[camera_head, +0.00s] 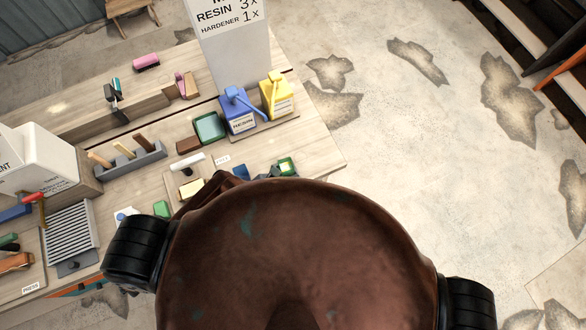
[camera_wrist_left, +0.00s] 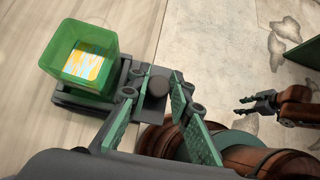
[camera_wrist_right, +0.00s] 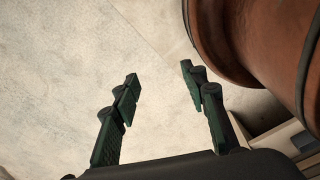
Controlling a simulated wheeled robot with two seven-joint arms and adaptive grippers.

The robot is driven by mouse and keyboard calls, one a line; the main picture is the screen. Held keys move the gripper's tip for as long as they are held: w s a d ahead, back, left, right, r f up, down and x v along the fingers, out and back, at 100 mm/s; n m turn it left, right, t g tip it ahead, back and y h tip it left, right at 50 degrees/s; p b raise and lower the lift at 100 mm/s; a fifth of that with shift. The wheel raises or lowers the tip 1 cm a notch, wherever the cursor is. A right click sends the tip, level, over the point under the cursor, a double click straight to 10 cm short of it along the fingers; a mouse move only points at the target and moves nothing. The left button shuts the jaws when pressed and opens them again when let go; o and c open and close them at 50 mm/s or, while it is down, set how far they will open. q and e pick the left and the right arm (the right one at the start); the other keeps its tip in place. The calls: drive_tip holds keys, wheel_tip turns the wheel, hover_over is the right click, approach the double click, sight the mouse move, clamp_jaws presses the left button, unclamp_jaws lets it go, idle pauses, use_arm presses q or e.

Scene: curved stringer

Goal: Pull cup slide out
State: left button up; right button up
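A translucent green cup (camera_wrist_left: 78,62) with yellow and blue liquid or pattern inside sits in a dark slide (camera_wrist_left: 95,98) on the wooden bench. A round dark knob (camera_wrist_left: 157,87) sticks out from the slide's front. My left gripper (camera_wrist_left: 157,76) is open, with one finger on each side of the knob; a narrow gap seems to show on both sides. In the head view the cup (camera_head: 287,166) shows just above my body, which hides most of the left gripper. My right gripper (camera_wrist_right: 159,76) is open and empty above the floor; it also shows in the left wrist view (camera_wrist_left: 240,107).
Blue (camera_head: 238,112) and yellow (camera_head: 277,97) jugs, a green tray (camera_head: 209,127), a white-handled tool (camera_head: 187,163) and a tool rack (camera_head: 130,160) stand on the bench. The concrete floor (camera_head: 420,130) right of the bench is clear.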

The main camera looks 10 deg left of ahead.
use_arm(q)
drive_tip(key=shift+o, duration=0.5)
drive_tip(key=shift+s+d, duration=0.2)
drive_tip(key=shift+a, duration=0.1)
drive_tip(key=v, duration=1.1)
drive_tip(key=shift+a+r, duration=0.25)
drive_tip(key=shift+a, duration=0.05)
use_arm(e)
drive_tip(key=shift+w+d, duration=0.15)
drive_tip(key=shift+w, duration=0.25)
use_arm(q)
drive_tip(key=shift+s, duration=0.15)
